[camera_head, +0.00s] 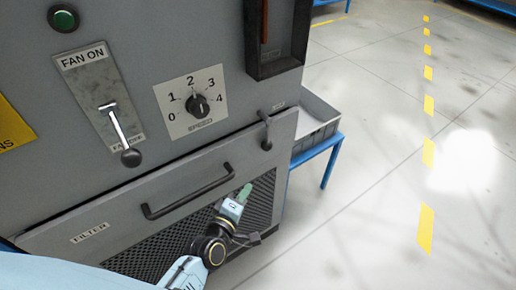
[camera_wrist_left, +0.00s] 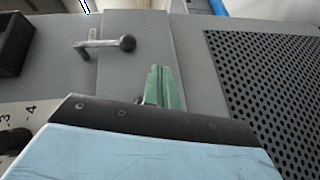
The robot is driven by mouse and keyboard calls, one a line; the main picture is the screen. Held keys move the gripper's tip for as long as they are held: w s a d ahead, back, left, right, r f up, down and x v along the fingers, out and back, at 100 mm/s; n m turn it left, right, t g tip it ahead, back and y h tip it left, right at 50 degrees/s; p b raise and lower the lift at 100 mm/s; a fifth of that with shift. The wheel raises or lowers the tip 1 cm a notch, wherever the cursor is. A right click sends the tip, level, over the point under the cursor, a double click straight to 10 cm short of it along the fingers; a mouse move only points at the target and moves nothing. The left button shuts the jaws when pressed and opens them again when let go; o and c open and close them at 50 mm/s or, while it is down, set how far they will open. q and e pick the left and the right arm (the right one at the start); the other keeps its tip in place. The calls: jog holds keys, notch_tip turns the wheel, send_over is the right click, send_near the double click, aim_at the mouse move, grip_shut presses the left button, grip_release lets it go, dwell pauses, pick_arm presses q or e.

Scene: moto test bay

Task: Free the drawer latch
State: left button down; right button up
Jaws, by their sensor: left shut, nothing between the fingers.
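The drawer (camera_head: 150,205), labelled FILTER, has a grey front with a dark bar handle (camera_head: 187,193) and a perforated panel. It appears closed. The drawer latch (camera_head: 265,131) is a small dark lever at the drawer's upper right, its knob hanging down over the drawer front. In the left wrist view the latch (camera_wrist_left: 105,44) crosses the seam, with its knob on the drawer side. My left gripper (camera_head: 244,192) is shut and empty, its green fingertips below the latch and apart from it. The fingertips also show in the wrist view (camera_wrist_left: 165,88). My right gripper is not in view.
Above the drawer are the fan lever (camera_head: 118,130), the speed knob (camera_head: 198,106) and a green button (camera_head: 63,18). A dark open box (camera_head: 277,60) juts out at the upper right. A grey crate (camera_head: 318,130) stands on a blue stand to the right. Floor beyond is clear.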

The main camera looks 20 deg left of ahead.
pick_arm(q)
notch_tip(320, 180, up, 7)
jog(key=w+n+t, duration=0.1)
jog(key=n+t, duration=0.1)
jog(key=shift+w+a+n+y, duration=0.25)
jog(key=shift+a+n+y, duration=0.1)
jog(key=shift+n+y, duration=0.05)
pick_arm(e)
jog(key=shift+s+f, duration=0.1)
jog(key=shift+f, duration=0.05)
pick_arm(q)
jog(key=w, duration=0.6)
jog(key=w+b, duration=0.1)
jog(key=w, duration=0.3)
jog(key=shift+d, duration=0.35)
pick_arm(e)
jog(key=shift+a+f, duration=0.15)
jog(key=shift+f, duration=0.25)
pick_arm(q)
jog(key=shift+f, duration=0.1)
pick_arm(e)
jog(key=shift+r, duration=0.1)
